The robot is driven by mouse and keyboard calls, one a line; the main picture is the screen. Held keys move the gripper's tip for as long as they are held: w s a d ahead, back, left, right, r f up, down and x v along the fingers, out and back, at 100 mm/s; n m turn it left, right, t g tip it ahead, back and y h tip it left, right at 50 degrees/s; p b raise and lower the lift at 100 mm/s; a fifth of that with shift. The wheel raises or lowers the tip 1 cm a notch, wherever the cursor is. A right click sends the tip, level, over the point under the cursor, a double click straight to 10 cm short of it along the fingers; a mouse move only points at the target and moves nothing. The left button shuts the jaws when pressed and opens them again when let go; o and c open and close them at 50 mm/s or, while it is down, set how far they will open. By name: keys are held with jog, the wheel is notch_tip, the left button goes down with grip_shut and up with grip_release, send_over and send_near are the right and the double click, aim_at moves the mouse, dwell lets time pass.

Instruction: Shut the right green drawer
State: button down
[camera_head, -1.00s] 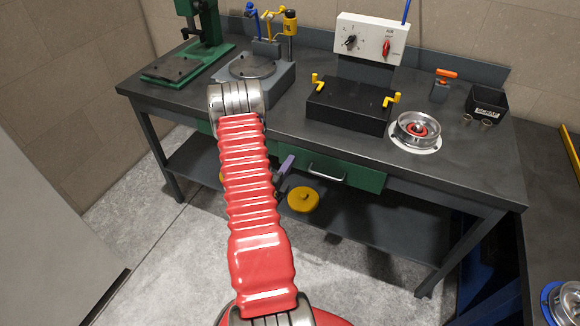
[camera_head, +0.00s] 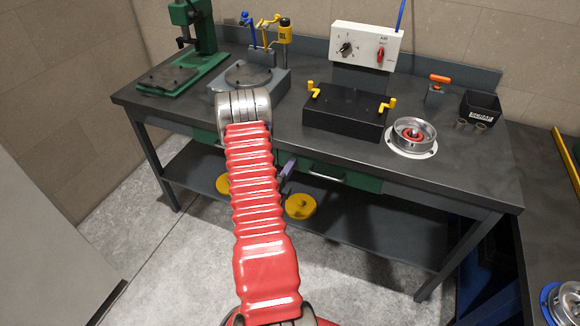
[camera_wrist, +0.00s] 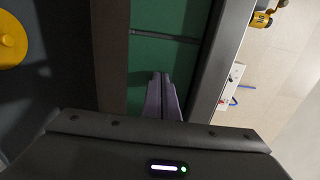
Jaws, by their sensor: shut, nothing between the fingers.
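The right green drawer (camera_head: 362,184) sits under the front edge of the workbench, its silver handle (camera_head: 327,175) facing out. Only a low strip of its front shows below the tabletop, and I cannot tell whether it is fully flush. My gripper (camera_head: 287,169), with purple fingers, is at the left part of this front, left of the handle. In the wrist view the shut, empty fingers (camera_wrist: 160,80) point at the green front (camera_wrist: 165,65), touching or almost touching it.
The workbench (camera_head: 250,135) bears a black box with yellow handles (camera_head: 345,110), a metal dish (camera_head: 413,136) and a green press (camera_head: 190,50). Yellow discs (camera_head: 300,206) lie on its lower shelf (camera_head: 370,230). The left green drawer is mostly hidden by my arm. Floor in front is clear.

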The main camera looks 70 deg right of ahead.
jog(key=a, duration=1.4)
jog(key=shift+w, duration=0.2)
